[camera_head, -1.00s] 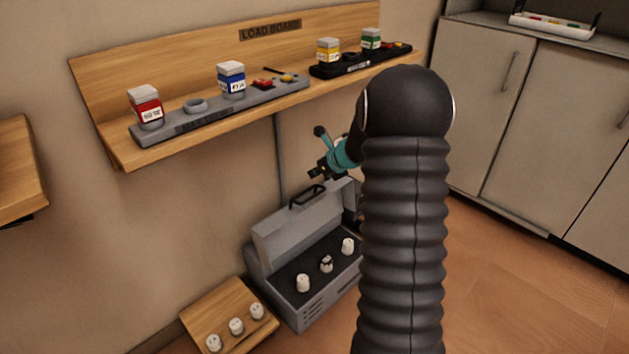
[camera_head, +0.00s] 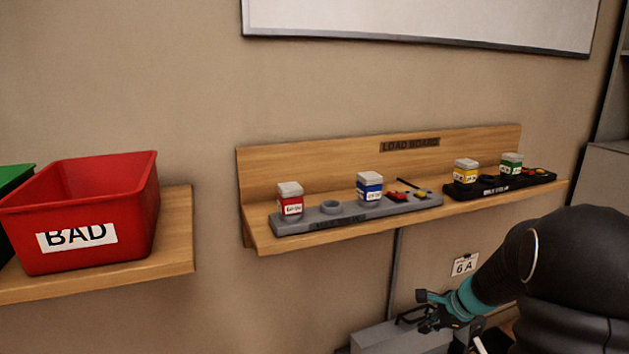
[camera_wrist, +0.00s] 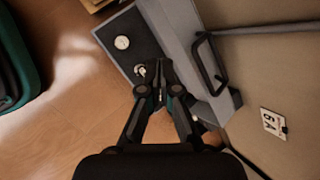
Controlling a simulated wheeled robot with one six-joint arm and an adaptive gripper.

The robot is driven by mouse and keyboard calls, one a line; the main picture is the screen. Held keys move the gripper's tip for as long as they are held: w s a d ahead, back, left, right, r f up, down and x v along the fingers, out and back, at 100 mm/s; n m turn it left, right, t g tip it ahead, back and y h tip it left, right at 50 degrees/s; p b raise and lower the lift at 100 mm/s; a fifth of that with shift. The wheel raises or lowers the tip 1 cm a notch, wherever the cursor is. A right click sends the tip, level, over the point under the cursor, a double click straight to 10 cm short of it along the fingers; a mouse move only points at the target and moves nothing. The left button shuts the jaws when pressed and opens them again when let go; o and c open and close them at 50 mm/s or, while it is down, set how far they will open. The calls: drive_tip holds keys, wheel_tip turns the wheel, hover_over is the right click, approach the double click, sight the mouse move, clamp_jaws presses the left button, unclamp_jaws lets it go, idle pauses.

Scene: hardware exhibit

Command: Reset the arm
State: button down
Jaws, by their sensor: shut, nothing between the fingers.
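My gripper (camera_head: 432,311) shows low in the head view at the end of my black arm, in front of the wall below the load board shelf. A white knob-like piece lies on the case's dark inside, and another is partly hidden by the fingertips. In the head view only the top of the case (camera_head: 385,338) and its handle show.
The load board shelf (camera_head: 345,238) holds a grey board and a black board with red, blue, yellow and green labelled containers. A red bin marked BAD (camera_head: 130,245) stands on the left shelf beside a green bin (camera_head: 12,180). A 6A card (camera_head: 464,265) is on the wall.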

drive_tip(key=s+a+r+n+h, duration=0.1)
drive_tip(key=s+a+r+n, duration=0.3)
drive_tip(key=s, duration=0.5)
drive_tip(key=s+a+r+n+h, duration=0.1)
drive_tip(key=s+a+r+n, duration=0.3)
drive_tip(key=s+r+n, duration=0.3)
drive_tip(key=s+a+r+n+t+h, duration=0.1)
drive_tip(key=s+a+r+n, duration=0.3)
drive_tip(key=s, duration=0.9)
drive_tip(key=r+n+h, duration=0.1)
drive_tip(key=r+n, duration=0.1)
drive_tip(key=n, duration=0.2)
drive_tip(key=shift+s, duration=0.1)
